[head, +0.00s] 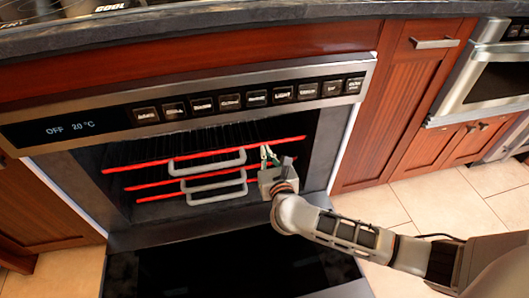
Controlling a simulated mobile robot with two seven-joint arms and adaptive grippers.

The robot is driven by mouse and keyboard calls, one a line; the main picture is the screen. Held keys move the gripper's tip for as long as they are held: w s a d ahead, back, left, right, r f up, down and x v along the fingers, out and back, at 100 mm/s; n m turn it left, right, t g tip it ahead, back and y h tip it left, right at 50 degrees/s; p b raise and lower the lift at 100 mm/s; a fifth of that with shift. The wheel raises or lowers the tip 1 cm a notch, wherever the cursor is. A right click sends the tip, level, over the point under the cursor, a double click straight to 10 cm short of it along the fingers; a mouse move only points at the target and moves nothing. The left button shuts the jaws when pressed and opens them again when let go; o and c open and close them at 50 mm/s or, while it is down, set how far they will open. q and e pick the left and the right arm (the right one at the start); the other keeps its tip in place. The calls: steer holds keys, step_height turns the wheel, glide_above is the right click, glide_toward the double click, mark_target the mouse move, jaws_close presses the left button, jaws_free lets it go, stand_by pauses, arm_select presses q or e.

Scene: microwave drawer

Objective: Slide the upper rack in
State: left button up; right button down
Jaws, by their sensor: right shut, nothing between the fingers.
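The oven (330,160) is open, with several racks inside that have red front bars and grey handles. The upper rack (140,165) has the highest red bar, which looks longer and nearer than the bars below it. Its grey handle (207,167) hangs at the middle. My right gripper (268,155) is shut and empty at the right part of the upper rack, with its fingertips close to the red bar. I cannot tell whether they touch it. My left gripper is out of view.
Below are more red-barred racks with handles (217,199). The dark oven door (220,272) is folded down in front. A control panel (230,101) runs above the opening. Wooden cabinets (395,110) stand at the right, over a tiled floor (450,205).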

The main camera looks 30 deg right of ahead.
mark_target(262, 142)
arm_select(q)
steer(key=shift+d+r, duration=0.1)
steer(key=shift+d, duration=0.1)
arm_select(e)
steer(key=shift+w, duration=0.2)
steer(key=x, duration=0.3)
steer(key=b+x, duration=0.1)
steer(key=shift+w+d+r, duration=0.1)
steer(key=shift+w+r, duration=0.15)
steer(key=shift+w, duration=0.05)
steer(key=shift+r, duration=0.2)
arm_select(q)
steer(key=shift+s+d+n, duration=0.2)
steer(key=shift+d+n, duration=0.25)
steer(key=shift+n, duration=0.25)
arm_select(e)
steer(key=shift+w+d+r, duration=0.1)
